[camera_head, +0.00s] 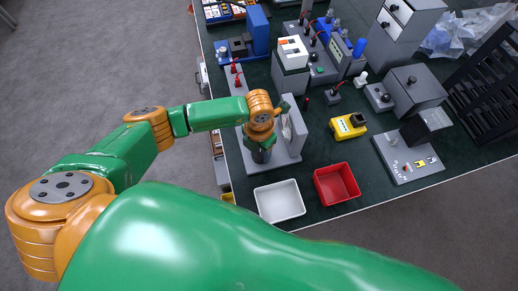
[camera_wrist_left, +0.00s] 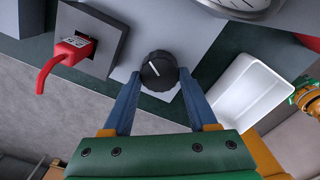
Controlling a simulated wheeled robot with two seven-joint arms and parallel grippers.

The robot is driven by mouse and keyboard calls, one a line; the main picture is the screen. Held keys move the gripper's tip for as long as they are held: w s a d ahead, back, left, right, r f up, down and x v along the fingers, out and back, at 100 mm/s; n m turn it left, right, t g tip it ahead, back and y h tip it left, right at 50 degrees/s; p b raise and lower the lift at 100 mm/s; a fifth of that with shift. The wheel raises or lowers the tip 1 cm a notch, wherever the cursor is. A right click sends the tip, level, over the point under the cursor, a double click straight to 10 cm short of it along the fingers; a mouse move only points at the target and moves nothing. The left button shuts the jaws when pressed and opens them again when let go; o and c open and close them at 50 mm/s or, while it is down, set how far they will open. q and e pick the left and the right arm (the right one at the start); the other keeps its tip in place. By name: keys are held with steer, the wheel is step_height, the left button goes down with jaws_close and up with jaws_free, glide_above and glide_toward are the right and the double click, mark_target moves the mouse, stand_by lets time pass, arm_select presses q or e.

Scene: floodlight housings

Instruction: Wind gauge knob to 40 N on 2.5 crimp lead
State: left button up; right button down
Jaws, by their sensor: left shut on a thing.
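The black gauge knob (camera_wrist_left: 158,70) with a white pointer line is on a grey panel in the left wrist view. The pointer slants toward the upper left. My left gripper (camera_wrist_left: 158,80) is shut on the knob, with one blue finger on each side. A red crimp lead (camera_wrist_left: 70,52) with a small white label sits at a dark grey square block (camera_wrist_left: 95,28) left of the knob. Part of the round gauge dial (camera_wrist_left: 243,4) shows at the top edge, its reading cut off. In the head view my left gripper (camera_head: 261,153) is over the grey gauge stand (camera_head: 284,158).
A white tray (camera_head: 279,201) and a red tray (camera_head: 337,184) stand at the bench's front edge. A yellow tool (camera_head: 348,126) lies right of the gauge stand. Several grey devices and a black rack (camera_head: 490,82) fill the back and right.

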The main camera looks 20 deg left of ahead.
mark_target(259, 153)
arm_select(q)
steer(key=m+b, duration=0.1)
steer(key=m, duration=0.1)
steer(key=m+b, duration=0.1)
steer(key=b, duration=0.1)
steer(key=m+b, duration=0.2)
steer(key=shift+w+f+m, duration=0.15)
steer(key=shift+f+m, duration=0.1)
steer(key=shift+m, duration=0.05)
steer(key=shift+r+m+b, duration=0.15)
steer(key=shift+m+b, duration=0.8)
steer(key=shift+r+m+b, duration=0.1)
steer(key=shift+m+b, duration=0.8)
steer(key=shift+m, duration=0.05)
steer(key=shift+a, duration=0.1)
steer(key=o, duration=1.4)
step_height(259, 153, up, 7)
steer(key=shift+r+b, duration=0.1)
steer(key=shift+b, duration=0.45)
